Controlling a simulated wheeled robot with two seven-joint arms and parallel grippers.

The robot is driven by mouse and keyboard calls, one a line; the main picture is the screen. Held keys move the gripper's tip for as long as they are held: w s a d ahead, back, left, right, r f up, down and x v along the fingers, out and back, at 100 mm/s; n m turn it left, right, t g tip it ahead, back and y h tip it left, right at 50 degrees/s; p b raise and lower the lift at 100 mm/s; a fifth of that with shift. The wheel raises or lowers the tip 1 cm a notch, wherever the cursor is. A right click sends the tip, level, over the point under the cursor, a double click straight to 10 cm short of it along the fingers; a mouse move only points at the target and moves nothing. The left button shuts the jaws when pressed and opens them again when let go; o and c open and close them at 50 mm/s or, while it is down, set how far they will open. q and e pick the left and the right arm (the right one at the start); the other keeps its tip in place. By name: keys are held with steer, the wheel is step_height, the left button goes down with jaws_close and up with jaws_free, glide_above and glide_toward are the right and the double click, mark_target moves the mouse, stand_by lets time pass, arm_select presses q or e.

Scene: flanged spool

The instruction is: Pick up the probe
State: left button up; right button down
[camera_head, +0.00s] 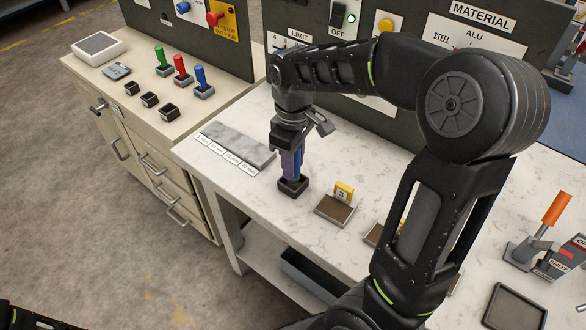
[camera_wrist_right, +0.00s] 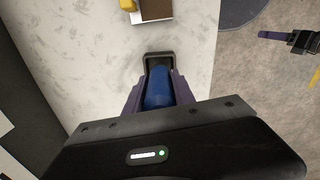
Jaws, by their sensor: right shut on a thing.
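A blue probe (camera_wrist_right: 157,88) stands upright between the purple fingers of my right gripper (camera_head: 291,163), which is shut on it. In the head view the probe is mostly hidden by the fingers. Its lower end is at a small black square holder (camera_head: 293,187) on the white worktop. The holder also shows just beyond the probe in the right wrist view (camera_wrist_right: 158,57). I cannot tell whether the probe's foot is still inside it. Part of my left gripper (camera_wrist_right: 283,38) shows at the right of the wrist view, too small to tell its state.
Green (camera_head: 162,62), red (camera_head: 181,71) and blue (camera_head: 202,82) handles stand on the cream cabinet beside empty black holders (camera_head: 150,99). A grey labelled slab (camera_head: 225,145) lies left of my gripper. A brown tray (camera_head: 335,210) with a yellow "3" tag is to the right.

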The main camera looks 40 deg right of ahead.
step_height(320, 180, up, 7)
steer(key=shift+r, duration=0.2)
stand_by(0.6)
